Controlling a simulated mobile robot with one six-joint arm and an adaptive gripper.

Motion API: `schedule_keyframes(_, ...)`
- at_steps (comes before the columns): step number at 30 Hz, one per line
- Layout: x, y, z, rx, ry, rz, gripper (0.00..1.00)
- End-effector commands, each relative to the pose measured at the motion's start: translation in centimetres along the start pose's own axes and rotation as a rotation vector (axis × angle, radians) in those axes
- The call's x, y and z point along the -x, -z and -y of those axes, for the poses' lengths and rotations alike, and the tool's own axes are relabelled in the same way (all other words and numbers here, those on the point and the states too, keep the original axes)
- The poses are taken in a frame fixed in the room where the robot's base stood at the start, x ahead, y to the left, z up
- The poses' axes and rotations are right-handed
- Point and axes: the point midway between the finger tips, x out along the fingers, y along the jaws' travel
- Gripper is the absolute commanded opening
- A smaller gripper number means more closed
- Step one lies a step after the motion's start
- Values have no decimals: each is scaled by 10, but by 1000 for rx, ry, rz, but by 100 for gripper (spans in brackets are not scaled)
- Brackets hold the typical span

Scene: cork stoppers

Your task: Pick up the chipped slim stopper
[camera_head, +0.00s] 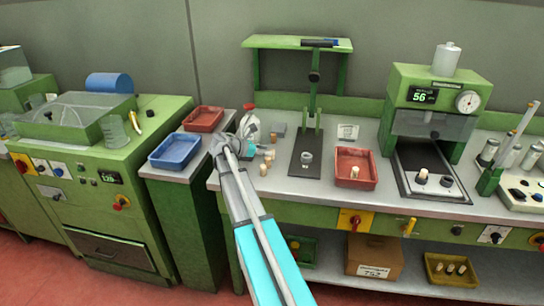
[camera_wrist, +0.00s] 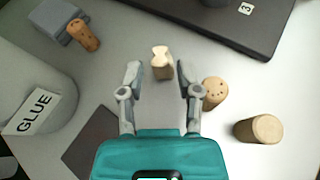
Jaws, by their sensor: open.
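A slim pale stopper (camera_wrist: 161,63) with a notch broken out of its top stands upright in the wrist view, just ahead of and between my fingertips. My gripper (camera_wrist: 157,72) is open, one finger to each side of it, and I see no contact. A speckled cork stopper (camera_wrist: 215,91) stands close to the right finger. A wider plain stopper (camera_wrist: 259,129) is further right. A darker spotted stopper (camera_wrist: 83,35) leans by a grey block (camera_wrist: 62,18) at upper left. In the head view my gripper (camera_head: 245,132) is at the bench's left end and partly hides this area.
A glue bottle (camera_wrist: 38,100) stands left of my gripper. A black stand base (camera_wrist: 225,22) lies beyond the stoppers. A red tray (camera_head: 355,168) holding a stopper is to the right on the bench. Blue (camera_head: 174,150) and red (camera_head: 203,119) trays sit on the left cabinet.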

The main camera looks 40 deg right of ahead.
Motion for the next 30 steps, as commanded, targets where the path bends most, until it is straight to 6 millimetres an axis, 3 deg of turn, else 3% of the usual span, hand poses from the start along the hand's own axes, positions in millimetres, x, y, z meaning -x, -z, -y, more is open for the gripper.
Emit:
schedule_keyframes(9, -30, 0, 1, 0, 0, 0, 44)
schedule_keyframes(26, -30, 0, 1, 0, -1, 0, 44)
schedule_keyframes(30, -30, 0, 1, 0, -1, 0, 22)
